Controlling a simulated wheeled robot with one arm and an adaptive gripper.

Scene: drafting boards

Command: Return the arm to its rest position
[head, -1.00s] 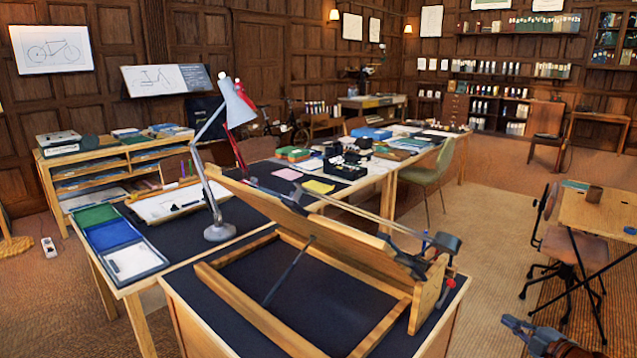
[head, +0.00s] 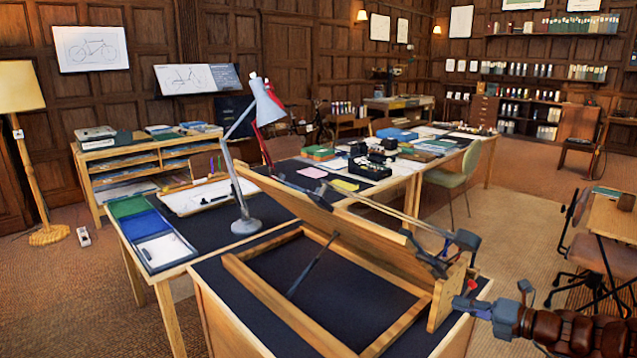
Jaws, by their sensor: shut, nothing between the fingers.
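My gripper (head: 462,303) is in the head view at the lower right, at the end of my reddish-brown arm, which comes in from the right edge. It points left and its fingers are shut with nothing between them. The rest of the arm is cut off by the right edge.
The near desk (head: 207,275) bears the drafting board frame. A grey desk lamp (head: 243,170) and a folder set (head: 150,235) stand behind left. A swivel chair (head: 600,262) and small table (head: 612,215) are at the right. Carpet between them is open.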

